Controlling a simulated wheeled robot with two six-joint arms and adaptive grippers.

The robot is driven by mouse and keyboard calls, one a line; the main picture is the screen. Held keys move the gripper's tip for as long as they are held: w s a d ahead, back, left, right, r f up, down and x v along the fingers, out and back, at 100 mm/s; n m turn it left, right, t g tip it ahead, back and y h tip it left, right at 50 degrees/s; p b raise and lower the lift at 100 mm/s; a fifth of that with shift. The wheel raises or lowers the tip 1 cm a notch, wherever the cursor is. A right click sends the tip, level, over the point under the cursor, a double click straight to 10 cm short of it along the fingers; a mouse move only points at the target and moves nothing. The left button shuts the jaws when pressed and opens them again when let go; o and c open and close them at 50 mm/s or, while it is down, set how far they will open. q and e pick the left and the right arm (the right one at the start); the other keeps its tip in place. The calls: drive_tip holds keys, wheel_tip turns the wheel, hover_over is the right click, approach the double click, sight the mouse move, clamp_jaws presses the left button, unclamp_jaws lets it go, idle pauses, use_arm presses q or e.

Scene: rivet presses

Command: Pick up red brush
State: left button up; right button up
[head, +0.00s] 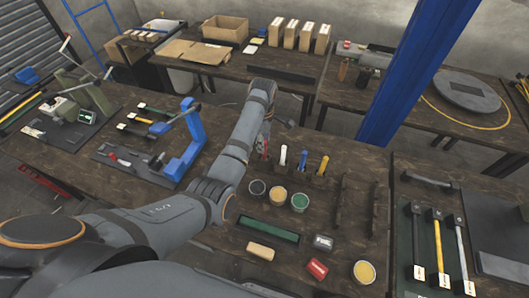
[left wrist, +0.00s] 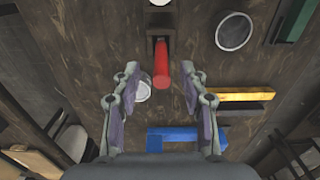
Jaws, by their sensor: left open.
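The red brush (head: 265,148) stands at the left end of a row of brushes on the dark wooden bench. In the left wrist view its red handle (left wrist: 161,64) points toward the camera, and its lower end sits at a dark holder (left wrist: 160,20). My left gripper (left wrist: 161,82) is open, with one finger on each side of the red handle. Gaps show on both sides. In the head view my forearm hides much of this gripper. My right gripper is not in view.
White, blue and yellow brushes (head: 323,165) stand to the right of the red one. Paint pots (head: 278,195) stand in front of them. A blue press (head: 184,150) is at the left. A blue post (head: 408,75) rises behind at the right.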

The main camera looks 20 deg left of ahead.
sight(264, 158)
use_arm(q)
drive_tip(key=shift+w+f, duration=0.15)
drive_tip(key=shift+f, duration=0.05)
drive_tip(key=shift+s+d+f+p, duration=0.1)
drive_tip(key=shift+f+p, duration=0.3)
drive_tip(key=shift+f, duration=0.15)
drive_tip(key=shift+s+d+f+p, duration=0.1)
drive_tip(key=shift+f+p, duration=0.25)
drive_tip(key=shift+f, duration=0.15)
wheel_tip(264, 158, down, 2)
drive_tip(key=shift+s+f, duration=0.1)
drive_tip(key=shift+f, duration=0.35)
clamp_jaws()
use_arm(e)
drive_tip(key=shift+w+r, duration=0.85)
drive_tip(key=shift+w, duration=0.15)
